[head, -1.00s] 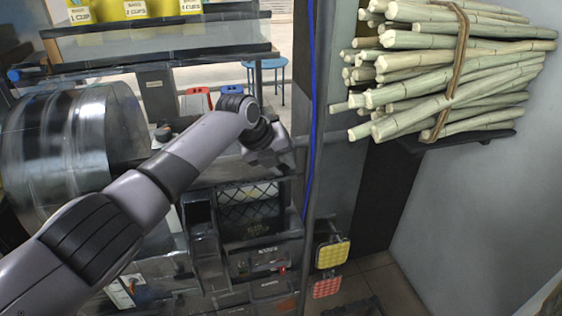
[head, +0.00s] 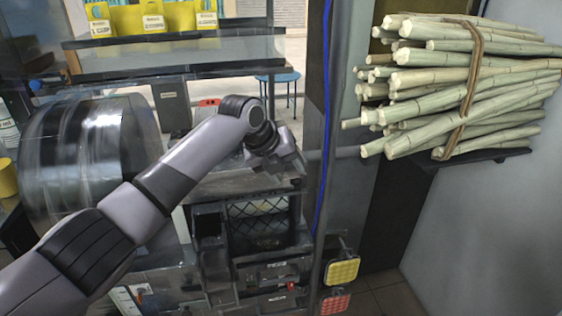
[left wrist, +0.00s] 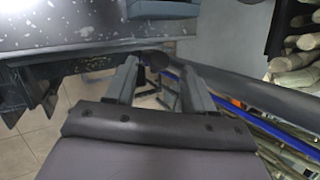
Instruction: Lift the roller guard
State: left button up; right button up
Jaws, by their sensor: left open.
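My left gripper (head: 290,162) is open and empty in the head view, its fingers just left of an upright grey post (head: 328,120). In the left wrist view, its two fingers (left wrist: 160,82) are spread apart with a dark bar close beyond them. The press machine stands below and behind the gripper. A black mesh panel (head: 258,222) shows on it below the gripper. I cannot tell for sure which part is the roller guard; my arm hides some of the machine. My right gripper is in neither view.
A tied bundle of sugarcane (head: 470,85) lies on a dark wall shelf (head: 480,160) at right. A big shiny metal drum (head: 85,155) stands at left. A blue cable (head: 322,130) runs down the post.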

pick_arm(q)
jog(key=shift+v, duration=1.85)
